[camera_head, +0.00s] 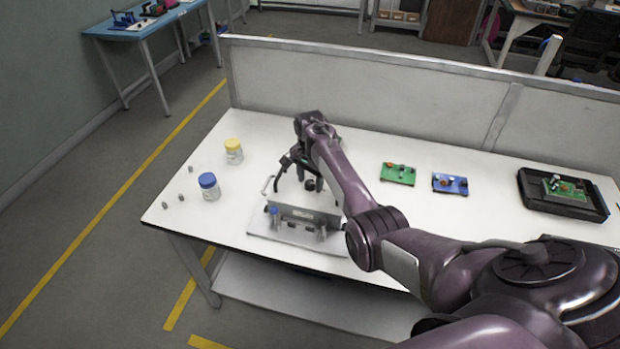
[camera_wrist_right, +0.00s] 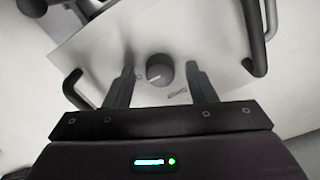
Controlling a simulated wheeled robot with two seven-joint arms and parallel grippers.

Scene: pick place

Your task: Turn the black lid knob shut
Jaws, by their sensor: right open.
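My right gripper (camera_head: 299,178) hangs over a light grey metal box (camera_head: 303,214) near the front of the white table. In the right wrist view the black lid knob (camera_wrist_right: 159,68), with a white pointer line, stands on the box's pale lid (camera_wrist_right: 205,42). The two fingers of my right gripper (camera_wrist_right: 160,80) are open, one on each side of the knob, with a visible gap on both sides. In the head view the knob is hard to make out behind the gripper. My left gripper is not in view.
Black handles (camera_wrist_right: 76,90) stand at the box's sides. Blue-lidded (camera_head: 209,187) and yellow-lidded (camera_head: 233,151) jars stand left of it. Green (camera_head: 397,175) and blue (camera_head: 450,184) boards and a black tray (camera_head: 584,208) lie right. A grey partition (camera_head: 400,100) runs along the back.

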